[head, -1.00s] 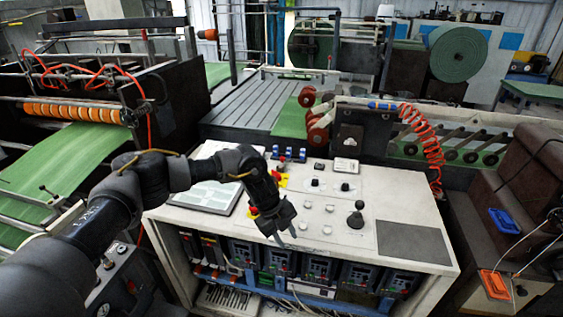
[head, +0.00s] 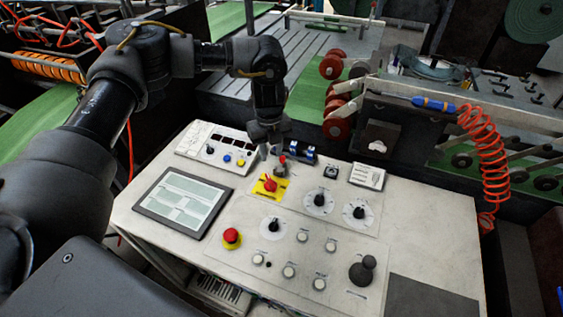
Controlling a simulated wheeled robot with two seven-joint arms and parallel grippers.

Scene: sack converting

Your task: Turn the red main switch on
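The red main switch (head: 269,185) is a red rotary knob on a yellow plate, on the light control panel (head: 210,262). My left gripper (head: 272,152) points down just behind the switch in the head view and appears above the panel, apart from the knob. Its fingertips are small and dark here, so I cannot tell how far apart they are. A small red-topped grey part (head: 281,166) shows close beside the fingertips. My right gripper is not in view.
A red mushroom button (head: 232,236) on a yellow ring sits nearer me. A screen (head: 183,203) lies to the left. Black dials (head: 320,200), white buttons and a black joystick (head: 362,270) are to the right. A coiled red hose (head: 482,150) hangs at the far right.

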